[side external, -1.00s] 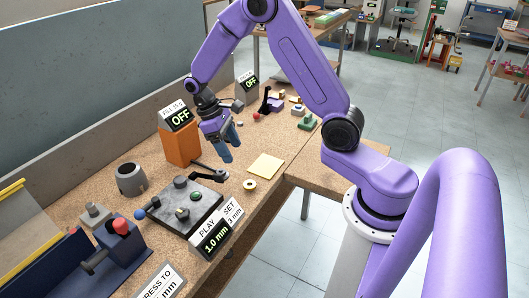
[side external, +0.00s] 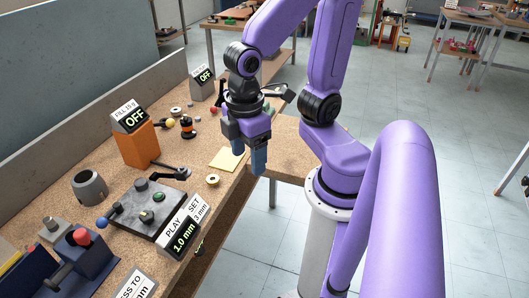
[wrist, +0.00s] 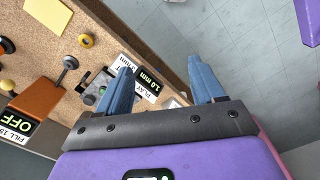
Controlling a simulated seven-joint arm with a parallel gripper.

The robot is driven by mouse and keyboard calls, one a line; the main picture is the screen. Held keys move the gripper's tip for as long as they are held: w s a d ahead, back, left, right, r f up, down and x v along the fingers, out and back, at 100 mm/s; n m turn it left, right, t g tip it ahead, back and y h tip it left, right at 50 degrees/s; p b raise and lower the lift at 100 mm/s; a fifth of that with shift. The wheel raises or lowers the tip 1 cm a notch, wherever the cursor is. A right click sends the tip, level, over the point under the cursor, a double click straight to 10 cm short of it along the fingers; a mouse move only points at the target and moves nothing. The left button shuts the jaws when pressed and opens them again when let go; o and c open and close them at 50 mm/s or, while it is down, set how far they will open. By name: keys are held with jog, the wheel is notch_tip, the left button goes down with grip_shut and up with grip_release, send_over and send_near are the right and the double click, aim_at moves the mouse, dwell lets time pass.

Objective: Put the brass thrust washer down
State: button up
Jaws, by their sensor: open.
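A yellow, brass-coloured ring (side external: 213,181), which looks like the thrust washer, lies flat on the cork bench beside the yellow note. It also shows in the wrist view (wrist: 86,40), upper left. My gripper (side external: 258,160) is in the air by the bench's right edge, to the right of the ring and apart from it. In the wrist view its blue fingers (wrist: 160,72) stand wide apart with nothing between them. A small olive-brass piece (side external: 147,216) sits on the grey plate; I cannot tell its shape.
The grey plate (side external: 172,213) carries a dark post and a green knob. Displays, an orange box (side external: 138,146), a grey cup (side external: 89,187) and a blue fixture (side external: 80,253) stand on the bench (side external: 185,158). A yellow note (side external: 226,159) lies flat. Open floor is at right.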

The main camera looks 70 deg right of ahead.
jog(key=s, duration=0.2)
jog(key=s+n, duration=0.1)
jog(key=shift+s+d+r+y, duration=0.15)
jog(key=shift+s+d+y, duration=0.1)
jog(key=shift+d+y, duration=0.1)
